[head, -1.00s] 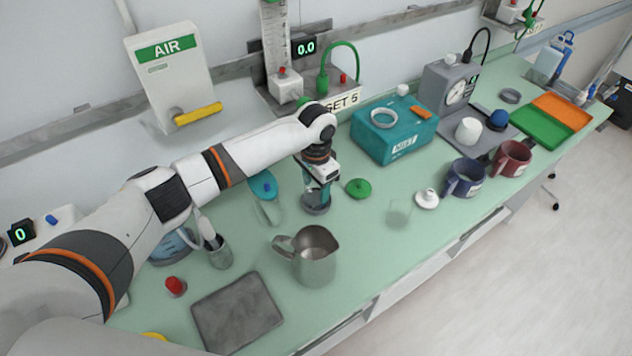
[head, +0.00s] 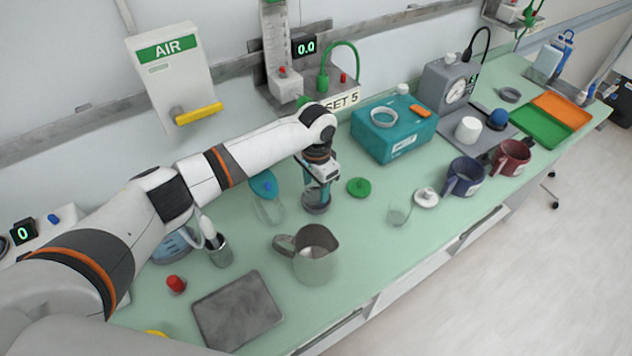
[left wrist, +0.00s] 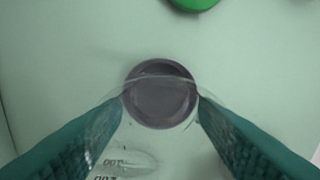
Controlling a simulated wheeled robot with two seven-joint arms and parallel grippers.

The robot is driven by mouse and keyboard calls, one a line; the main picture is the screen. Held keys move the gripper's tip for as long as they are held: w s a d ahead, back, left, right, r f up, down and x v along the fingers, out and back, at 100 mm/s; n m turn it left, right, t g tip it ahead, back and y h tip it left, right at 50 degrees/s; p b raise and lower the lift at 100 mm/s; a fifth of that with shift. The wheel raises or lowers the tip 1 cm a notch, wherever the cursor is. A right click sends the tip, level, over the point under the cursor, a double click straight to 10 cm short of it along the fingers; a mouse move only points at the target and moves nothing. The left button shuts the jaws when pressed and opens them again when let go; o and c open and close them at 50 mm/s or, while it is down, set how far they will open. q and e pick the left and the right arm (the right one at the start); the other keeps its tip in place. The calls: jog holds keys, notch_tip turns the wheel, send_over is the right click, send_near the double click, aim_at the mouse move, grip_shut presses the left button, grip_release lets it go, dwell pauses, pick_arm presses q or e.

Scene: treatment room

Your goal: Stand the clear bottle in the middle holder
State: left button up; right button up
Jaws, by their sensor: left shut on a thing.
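My left gripper (head: 318,188) is shut on the clear bottle, directly over a dark grey round holder (head: 315,206) on the green bench. In the left wrist view, my teal fingers (left wrist: 160,108) close on the see-through bottle (left wrist: 140,148) from both sides. The dark holder (left wrist: 160,98) shows through and beyond the bottle. I cannot tell whether the bottle's base touches the holder or is just above it. My right gripper is not in view.
A steel jug (head: 316,255) stands in front of the holder. A green lid (head: 359,187) lies right of it, and a clear container with a blue top (head: 264,187) is left. A clear cup (head: 399,212), blue mug (head: 464,177) and teal box (head: 393,130) are further right.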

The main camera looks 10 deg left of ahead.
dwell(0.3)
pick_arm(q)
jog(key=o, duration=1.1)
jog(key=shift+o, duration=0.2)
jog(key=shift+r, duration=0.1)
notch_tip(320, 180, up, 7)
jog(key=p, duration=0.8)
jog(key=shift+w, duration=0.15)
